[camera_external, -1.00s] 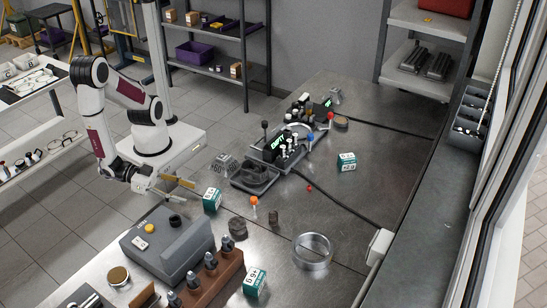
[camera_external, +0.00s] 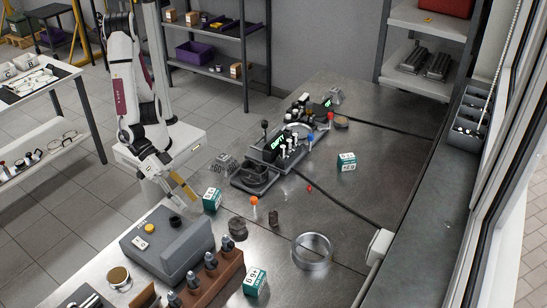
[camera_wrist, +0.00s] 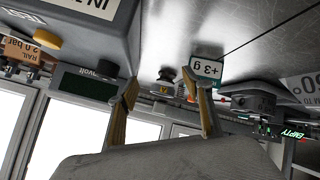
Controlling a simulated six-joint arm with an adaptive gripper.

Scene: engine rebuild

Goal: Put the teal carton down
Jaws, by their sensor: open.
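A teal and white carton (camera_external: 211,200) stands on the metal bench near its left edge. My gripper (camera_external: 188,197) is just left of it, with its yellowish fingers slanting down to the right. In the wrist view, which is upside down, my gripper (camera_wrist: 160,78) has its fingers apart and nothing between them. A carton marked "+3 g" (camera_wrist: 207,68) shows there beyond the right fingertip; whether they touch I cannot tell. Two more teal cartons are on the bench, one at the right (camera_external: 346,162) and one at the front (camera_external: 254,282).
A grey box unit with a yellow knob (camera_external: 168,243) stands in front of my gripper. A dark fixture (camera_external: 255,177) lies behind the carton. An orange-topped item (camera_external: 254,208), small dark parts and a metal ring (camera_external: 312,252) are to the right. The bench's right middle is mostly clear.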

